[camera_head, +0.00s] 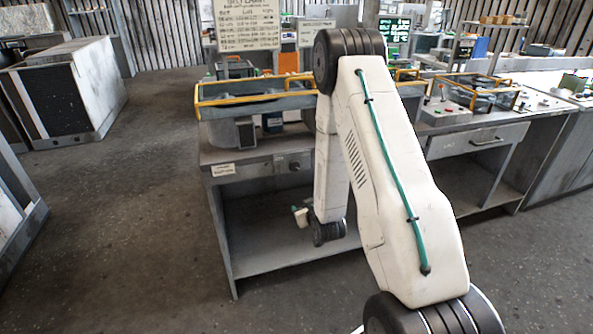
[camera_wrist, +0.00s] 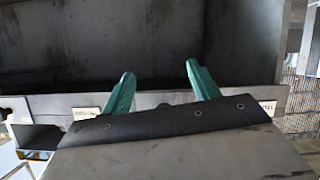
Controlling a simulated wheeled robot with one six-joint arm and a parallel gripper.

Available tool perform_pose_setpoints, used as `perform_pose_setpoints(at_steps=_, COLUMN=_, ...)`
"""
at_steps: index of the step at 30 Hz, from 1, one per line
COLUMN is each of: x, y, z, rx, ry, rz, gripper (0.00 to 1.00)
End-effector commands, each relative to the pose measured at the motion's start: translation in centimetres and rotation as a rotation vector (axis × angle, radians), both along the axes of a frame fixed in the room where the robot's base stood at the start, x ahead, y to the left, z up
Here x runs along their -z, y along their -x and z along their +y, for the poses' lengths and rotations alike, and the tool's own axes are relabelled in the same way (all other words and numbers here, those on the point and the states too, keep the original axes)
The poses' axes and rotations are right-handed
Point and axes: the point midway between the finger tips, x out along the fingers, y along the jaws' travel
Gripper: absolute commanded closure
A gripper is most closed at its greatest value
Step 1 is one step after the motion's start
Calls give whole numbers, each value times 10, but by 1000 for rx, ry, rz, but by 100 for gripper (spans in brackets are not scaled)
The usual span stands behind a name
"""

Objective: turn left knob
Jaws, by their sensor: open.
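A workbench (camera_head: 222,187) stands in the head view, with a grey front panel. A small dark knob (camera_head: 294,166) shows on that panel, just left of my arm. Any other knob farther right is hidden behind my arm. My gripper (camera_head: 300,215) is below the panel, in front of the open lower bay, apart from the knob. In the wrist view my gripper (camera_wrist: 159,75) has its two teal fingers spread wide with nothing between the tips. A small dark bump shows low between the fingers at the panel edge; I cannot tell if it is a knob.
A yellow-railed fixture (camera_head: 255,98) sits on the bench top. A white label (camera_head: 223,170) is on the panel's left. A second bench with a drawer (camera_head: 478,143) stands to the right. A dark cabinet (camera_head: 65,95) is at left. The floor left of the workbench is clear.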

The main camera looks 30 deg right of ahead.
Motion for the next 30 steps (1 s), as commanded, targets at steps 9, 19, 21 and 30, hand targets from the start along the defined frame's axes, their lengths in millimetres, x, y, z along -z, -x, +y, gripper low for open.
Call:
perform_pose_setpoints(at_steps=9, x=-82, y=-25, z=-5, rx=-19, ry=158, rz=-390, gripper=40)
perform_pose_setpoints(at_steps=19, x=-86, y=-65, z=-17, rx=-19, ry=169, rz=-406, gripper=40)
perform_pose_setpoints(at_steps=21, x=-86, y=-75, z=-20, rx=-20, ry=168, rz=-405, gripper=40)
perform_pose_setpoints(at_steps=30, x=-85, y=-99, z=-27, rx=-18, ry=167, rz=-401, gripper=40)
